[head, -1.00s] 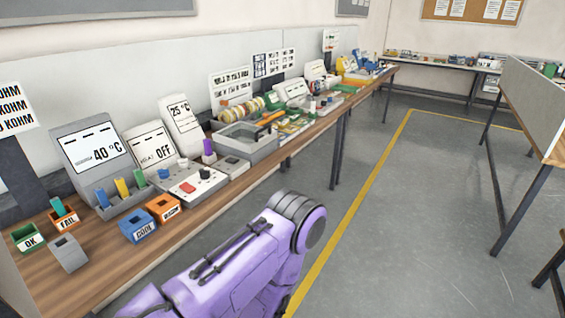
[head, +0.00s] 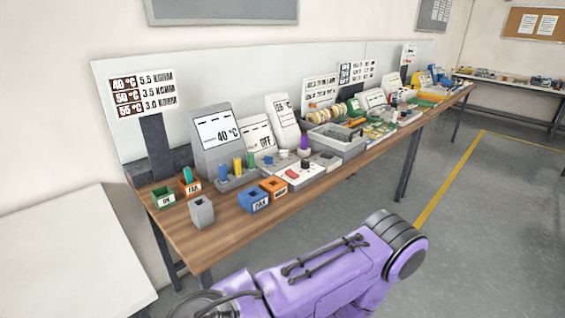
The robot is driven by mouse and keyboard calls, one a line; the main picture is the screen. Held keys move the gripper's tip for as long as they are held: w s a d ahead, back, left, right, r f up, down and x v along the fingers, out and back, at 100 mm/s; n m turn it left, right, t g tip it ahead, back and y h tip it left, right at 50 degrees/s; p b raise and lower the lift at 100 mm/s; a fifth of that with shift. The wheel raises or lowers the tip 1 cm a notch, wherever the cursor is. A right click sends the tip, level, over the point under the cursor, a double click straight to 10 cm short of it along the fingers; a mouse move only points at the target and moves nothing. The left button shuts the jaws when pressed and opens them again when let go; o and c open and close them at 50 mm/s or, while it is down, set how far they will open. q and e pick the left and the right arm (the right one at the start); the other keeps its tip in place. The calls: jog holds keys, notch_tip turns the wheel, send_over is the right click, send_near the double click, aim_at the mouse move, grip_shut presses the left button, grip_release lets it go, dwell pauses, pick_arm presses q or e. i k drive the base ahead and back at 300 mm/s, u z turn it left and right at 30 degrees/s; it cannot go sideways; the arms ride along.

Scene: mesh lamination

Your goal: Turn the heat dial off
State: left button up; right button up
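A black knob (head: 305,164) stands on a white control box (head: 301,176) with a red button, near the front edge of the workbench. It looks like the heat dial, but its label and pointer are too small to read. Neither of my grippers is in view. A purple link of one of my arms lies low in front of the bench, apart from the box.
Blue (head: 253,200) and orange (head: 273,188) bins stand left of the control box. A grey tray (head: 337,141) stands to its right. A green OK bin (head: 163,197) and orange FAIL bin (head: 190,187) are at the bench's left end. The floor at right is clear.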

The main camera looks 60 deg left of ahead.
aim_at(305, 164)
jog(key=u, duration=0.05)
jog(key=k, duration=0.1)
jog(key=u, duration=1.2)
